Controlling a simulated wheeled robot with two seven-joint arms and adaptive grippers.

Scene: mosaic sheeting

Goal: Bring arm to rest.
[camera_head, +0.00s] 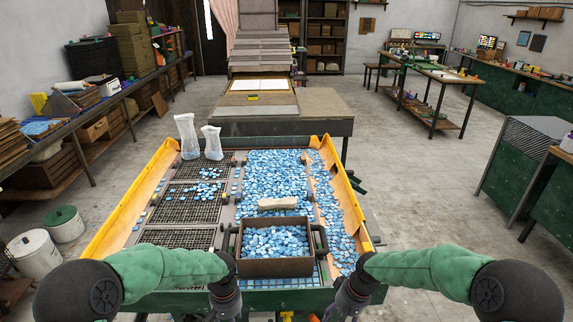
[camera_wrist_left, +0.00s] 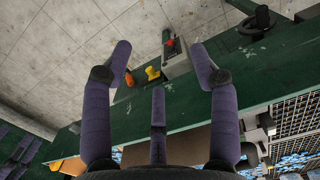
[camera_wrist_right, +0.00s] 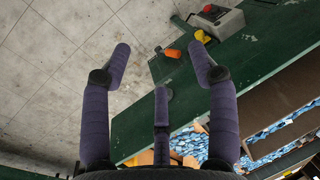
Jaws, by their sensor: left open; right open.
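My left gripper (camera_head: 226,300) points down at the front edge of the mosaic table, just left of the brown box of blue tiles (camera_head: 277,267). In the left wrist view (camera_wrist_left: 162,68) its purple fingers are spread and nothing is between them. My right gripper (camera_head: 347,300) hangs at the same edge, just right of the box. In the right wrist view (camera_wrist_right: 163,68) its fingers are also spread and empty. Both green-sleeved arms reach in from the lower corners.
The table has yellow side rails (camera_head: 347,194), dark grids (camera_head: 187,205) and a bed of loose blue tiles (camera_head: 272,176). Two translucent bags (camera_head: 187,136) stand at the back left. A control box with a red button (camera_wrist_left: 176,58) is at the green front edge. Open floor lies around.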

